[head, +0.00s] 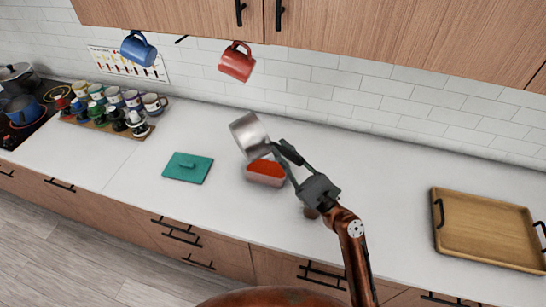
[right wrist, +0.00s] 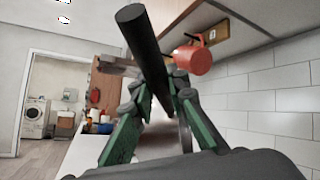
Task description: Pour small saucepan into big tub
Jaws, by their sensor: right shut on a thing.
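The small saucepan (head: 246,133) is silver and tilted on its side above the counter in the head view. My right gripper (head: 287,154) is shut on its dark handle, which also shows between the fingers in the right wrist view (right wrist: 144,45). The tub (head: 266,180) stands on the counter just below the pan, and red contents (head: 265,168) show in its top. The pan appears to hang above the tub's left back edge, apart from it. The inside of the pan is hard to see. My left gripper is not in view.
A teal lid (head: 187,167) lies on the counter left of the tub. Several mugs and dark-topped items stand on a board (head: 108,127) farther left. A wooden tray (head: 490,230) lies at right. Blue and red mugs (head: 237,63) hang below the cabinets. Counter between tub and tray is mostly clear.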

